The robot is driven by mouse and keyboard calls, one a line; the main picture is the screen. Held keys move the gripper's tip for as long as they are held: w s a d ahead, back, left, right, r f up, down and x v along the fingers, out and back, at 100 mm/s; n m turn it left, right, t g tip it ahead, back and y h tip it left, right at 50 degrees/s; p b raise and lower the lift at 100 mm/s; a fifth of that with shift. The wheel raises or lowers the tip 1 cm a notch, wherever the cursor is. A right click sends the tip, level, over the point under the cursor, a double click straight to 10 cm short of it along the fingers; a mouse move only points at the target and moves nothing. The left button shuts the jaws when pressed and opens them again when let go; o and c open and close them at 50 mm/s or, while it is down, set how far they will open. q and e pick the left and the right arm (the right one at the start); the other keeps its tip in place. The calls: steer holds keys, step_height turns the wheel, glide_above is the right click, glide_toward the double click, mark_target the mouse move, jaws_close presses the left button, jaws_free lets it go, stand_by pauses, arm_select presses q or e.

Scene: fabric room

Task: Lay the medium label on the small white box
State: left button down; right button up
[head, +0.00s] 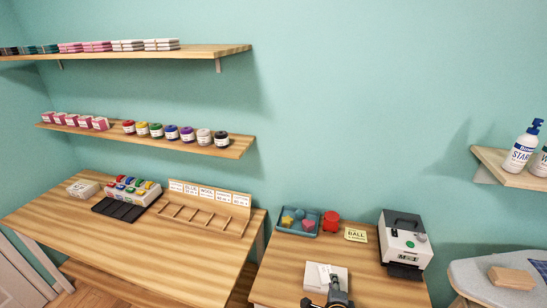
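A small white box (341,271) stands at the front of the right wooden table. A small white label-like piece (323,271) shows on or just above its top; I cannot tell whether it touches the box. My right gripper (335,279) is at the front edge of this box, seen from above and behind. Its fingertips are too small and covered to tell whether they are apart or hold the piece. A white and black label printer (395,243) with a green button and a display reading M stands to the right. My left gripper is out of view.
A teal tray (283,228) with coloured shapes, a red round item (330,221) and a yellow BALL card (355,235) lie behind the box. The left table (150,255) holds a wooden rack (207,208) and another white box (80,188). An ironing board stands at far right.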

step_height(320, 180, up, 14)
steer(key=w+a+n+t+y, duration=0.1)
steer(key=a+n+t+y, duration=0.1)
steer(key=n+t+y, duration=0.35)
steer(key=s+a+r+n+g+y, duration=0.3)
steer(key=s+a+n+y, duration=0.3)
steer(key=n, duration=0.6)
steer(key=s+f+n+g+h, duration=0.2)
steer(key=s+f+n+g, duration=0.3)
steer(key=s+f+g, duration=0.25)
steer(key=s+d+f+m+g+h, duration=0.1)
steer(key=s+d+g+h, duration=0.2)
steer(key=s+d+h, duration=0.8)
steer(key=d+f+g+y+b, duration=0.1)
steer(key=d+f+y, duration=0.1)
steer(key=f, duration=1.2)
steer(key=d+f+g+y+b, duration=0.1)
steer(key=d+f+b, duration=0.1)
steer(key=f, duration=1.2)
steer(key=s+d+f+b, duration=0.1)
steer(key=s+f+b, duration=0.1)
steer(key=s+f, duration=1.7)
steer(key=shift+s+d+f+m+g, duration=0.25)
steer(key=shift+f+m+g, duration=0.15)
steer(key=shift+f, duration=0.35)
